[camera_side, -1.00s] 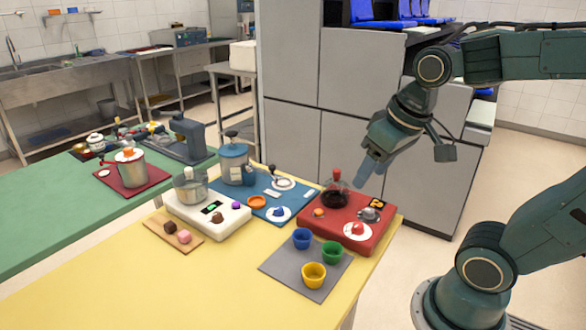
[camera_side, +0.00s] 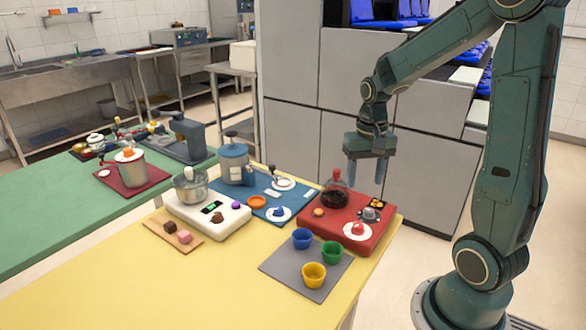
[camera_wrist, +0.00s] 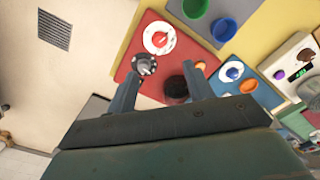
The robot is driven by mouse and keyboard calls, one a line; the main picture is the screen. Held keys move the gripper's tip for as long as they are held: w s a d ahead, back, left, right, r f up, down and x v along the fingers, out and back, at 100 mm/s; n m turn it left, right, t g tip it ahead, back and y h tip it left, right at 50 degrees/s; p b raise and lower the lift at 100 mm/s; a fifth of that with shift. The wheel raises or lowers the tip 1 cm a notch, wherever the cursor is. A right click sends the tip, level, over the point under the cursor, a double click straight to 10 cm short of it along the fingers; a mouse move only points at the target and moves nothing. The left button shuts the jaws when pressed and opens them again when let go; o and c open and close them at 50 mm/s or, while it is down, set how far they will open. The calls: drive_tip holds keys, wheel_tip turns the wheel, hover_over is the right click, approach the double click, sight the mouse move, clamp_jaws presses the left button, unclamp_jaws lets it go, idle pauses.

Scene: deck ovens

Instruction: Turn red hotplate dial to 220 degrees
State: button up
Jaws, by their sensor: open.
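The red hotplate (camera_side: 337,222) sits at the right end of the yellow table. Its dial is a red knob (camera_side: 357,228) on a white disc at the front right of the hotplate; the scale marks are too small to read. In the wrist view the dial's red knob (camera_wrist: 159,39) lies beyond the fingertips, near the top. My gripper (camera_side: 366,178) points down above the back right of the hotplate, open and empty, apart from the dial. Its two fingers also show in the wrist view (camera_wrist: 165,73), spread wide.
A flask of dark liquid (camera_side: 335,196) stands on the back of the hotplate, with a grey round fitting (camera_side: 370,214) to its right. Blue (camera_side: 302,238), green (camera_side: 332,252) and yellow (camera_side: 313,275) cups stand on a grey mat in front. A blue station (camera_side: 265,203) is left.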

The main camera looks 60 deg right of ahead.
sight(358, 225)
drive_tip(key=shift+f, duration=0.25)
drive_tip(key=shift+f, duration=6.7)
drive_tip(key=shift+c, duration=0.2)
drive_tip(key=c, duration=0.9)
